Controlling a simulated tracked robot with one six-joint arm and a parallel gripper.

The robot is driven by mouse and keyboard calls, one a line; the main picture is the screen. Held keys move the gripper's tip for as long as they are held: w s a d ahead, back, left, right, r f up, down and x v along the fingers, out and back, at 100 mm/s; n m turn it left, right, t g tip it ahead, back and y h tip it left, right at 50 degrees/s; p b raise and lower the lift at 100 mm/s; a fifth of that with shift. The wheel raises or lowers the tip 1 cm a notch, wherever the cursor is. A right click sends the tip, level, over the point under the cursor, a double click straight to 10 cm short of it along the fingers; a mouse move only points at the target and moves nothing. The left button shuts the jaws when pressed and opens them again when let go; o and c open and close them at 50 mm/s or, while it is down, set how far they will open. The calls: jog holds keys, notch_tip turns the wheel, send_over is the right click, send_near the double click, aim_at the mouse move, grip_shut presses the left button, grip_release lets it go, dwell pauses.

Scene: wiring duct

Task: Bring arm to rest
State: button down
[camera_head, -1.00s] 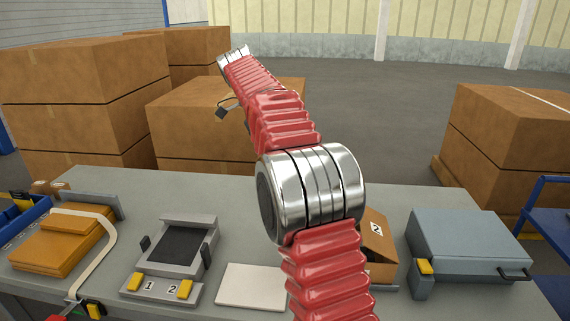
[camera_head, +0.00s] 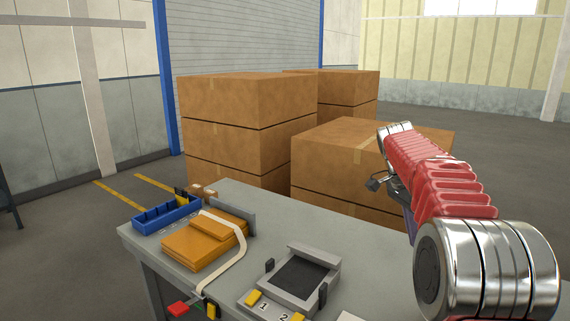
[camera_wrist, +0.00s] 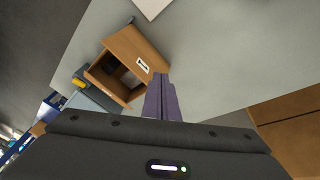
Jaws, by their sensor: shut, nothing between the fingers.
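My gripper (camera_wrist: 162,88) shows in the wrist view as two dark purple fingers pressed together, shut and empty. They point down over the grey bench, beside an open cardboard box (camera_wrist: 128,52) marked with a label. The fingers look apart from the box, though the exact gap cannot be told. In the head view my red, ribbed arm with silver joints reaches up from the lower right and bends away over the bench. The gripper end is mostly hidden behind the arm there.
The grey bench (camera_head: 229,271) holds a blue bin (camera_head: 166,216), an orange package (camera_head: 204,243) with a pale strap, and a dark-topped fixture (camera_head: 302,274) marked 1 and 2. Large carton stacks (camera_head: 245,103) stand behind it. Open floor lies at left.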

jog(key=s+a+f+n+t+y, duration=0.1)
jog(key=s+a+n, duration=0.4)
jog(key=s, duration=0.5)
jog(key=s+a+f+n+t+y, duration=0.1)
jog(key=s+a+f+n+t, duration=0.1)
jog(key=s+a+n, duration=0.4)
jog(key=s+a+f+n+t+y, duration=0.1)
jog(key=s+a+n+t, duration=0.3)
jog(key=s, duration=1.1)
jog(key=shift+a+f+n, duration=0.55)
jog(key=shift+a+n, duration=0.35)
jog(key=shift+a, duration=0.1)
